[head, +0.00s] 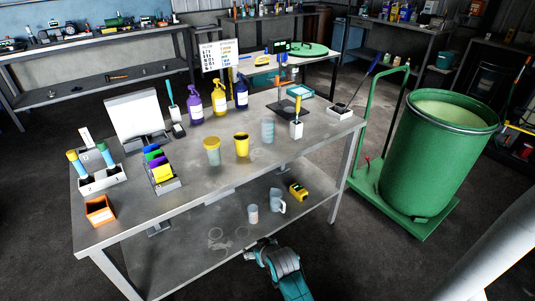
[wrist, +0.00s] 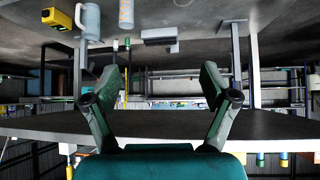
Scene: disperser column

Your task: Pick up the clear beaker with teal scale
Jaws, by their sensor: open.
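A clear beaker with a bluish-teal tint (head: 267,130) stands upright on the worktop, right of a yellow cup; its scale is too small to read. Another clear beaker (head: 253,214) stands on the lower shelf; in the wrist view it shows orange marks (wrist: 126,12). My gripper (head: 262,247) is low at the front edge of the lower shelf, well below the worktop and apart from both beakers. In the wrist view its two fingers (wrist: 160,85) are spread with nothing between them.
A clear jug (head: 277,204) and a yellow device (head: 298,191) stand on the lower shelf. The yellow cup (head: 241,145) and a yellow-topped jar (head: 212,152) stand near the worktop's front. A green drum (head: 437,155) on a cart is at right. The wrist view is upside down.

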